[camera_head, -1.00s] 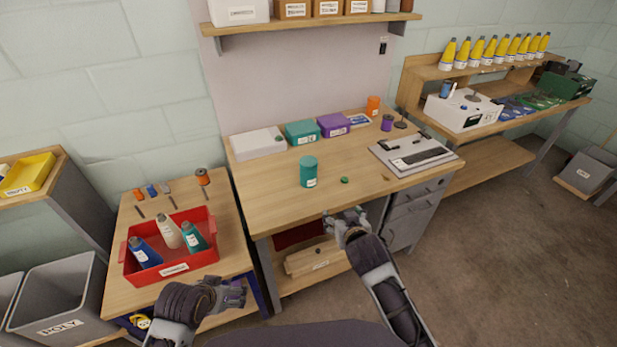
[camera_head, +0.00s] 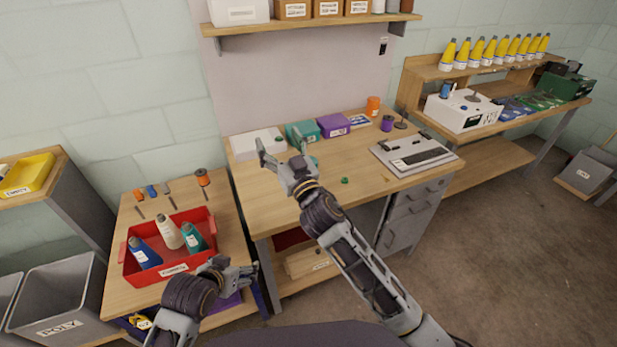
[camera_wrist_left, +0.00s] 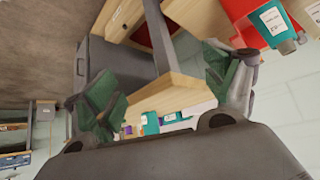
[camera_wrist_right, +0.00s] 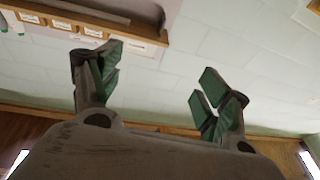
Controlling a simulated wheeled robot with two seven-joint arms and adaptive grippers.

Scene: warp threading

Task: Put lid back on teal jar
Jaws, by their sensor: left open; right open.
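The teal jar (camera_head: 314,161) stands on the middle workbench, mostly hidden behind my right gripper; a sliver shows. A small green round piece (camera_head: 344,181) lies on the bench top, right of the jar. I cannot tell for certain which piece is the lid. My right gripper (camera_head: 281,150) is open and empty above the bench, in front of the white box. My left gripper (camera_head: 250,277) is open and empty, low, by the side table's right edge.
A teal box (camera_head: 301,132) and a purple box (camera_head: 334,125) stand behind the jar. A grey device (camera_head: 413,157) is at the bench's right. A red tray (camera_head: 170,252) with cones sits on the side table. A shelf (camera_head: 310,22) hangs above. The bench's front right is mostly clear.

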